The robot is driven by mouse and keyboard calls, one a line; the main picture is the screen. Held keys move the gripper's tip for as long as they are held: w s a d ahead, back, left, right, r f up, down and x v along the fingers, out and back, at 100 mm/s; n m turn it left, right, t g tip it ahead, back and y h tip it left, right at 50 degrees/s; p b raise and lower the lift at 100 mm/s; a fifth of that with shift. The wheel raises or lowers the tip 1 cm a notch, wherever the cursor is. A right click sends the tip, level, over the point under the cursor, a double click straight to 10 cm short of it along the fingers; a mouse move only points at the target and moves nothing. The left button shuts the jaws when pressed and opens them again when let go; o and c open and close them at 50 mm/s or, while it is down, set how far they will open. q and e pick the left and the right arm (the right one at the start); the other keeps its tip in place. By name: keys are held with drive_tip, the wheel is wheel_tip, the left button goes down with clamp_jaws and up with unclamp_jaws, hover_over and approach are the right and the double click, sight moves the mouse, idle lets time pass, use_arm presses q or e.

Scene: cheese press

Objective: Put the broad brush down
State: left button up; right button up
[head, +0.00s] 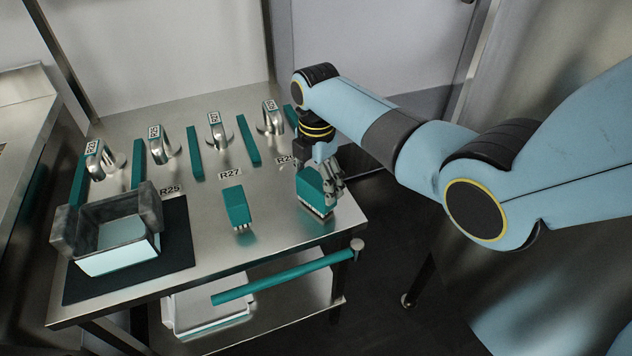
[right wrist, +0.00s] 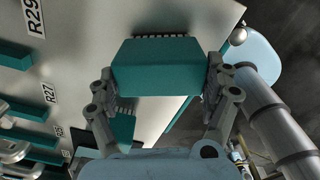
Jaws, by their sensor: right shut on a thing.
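The broad brush, a teal block with dark bristles on its underside (head: 312,191), is at the right end of the steel table (head: 200,220). In the right wrist view the brush (right wrist: 160,66) fills the space between the fingers. My right gripper (head: 320,180) points down and is shut on it, with a finger at each end in the wrist view (right wrist: 162,80). The bristles face down, close over the table top near the R29 label (right wrist: 34,17). I cannot tell whether they touch. My left gripper is not in view.
A narrower teal brush (head: 237,207) stands by the R27 label (head: 229,173). A grey-walled box (head: 118,263) sits on a dark mat (head: 178,250) at left. Teal dividers (head: 194,152) and metal handles (head: 214,132) line the back. The table's right edge is close to the held brush.

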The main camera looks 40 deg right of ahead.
sight(316, 180)
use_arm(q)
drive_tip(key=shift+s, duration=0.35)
use_arm(e)
drive_tip(key=shift+f, duration=0.2)
drive_tip(key=o, duration=1.2)
drive_tip(key=shift+f, duration=0.1)
drive_tip(key=shift+c, duration=0.2)
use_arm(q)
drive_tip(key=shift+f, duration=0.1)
use_arm(e)
drive_tip(key=shift+r, duration=0.55)
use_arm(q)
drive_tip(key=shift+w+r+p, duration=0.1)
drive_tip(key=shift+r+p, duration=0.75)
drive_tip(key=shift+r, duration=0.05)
use_arm(e)
wheel_tip(316, 180, up, 11)
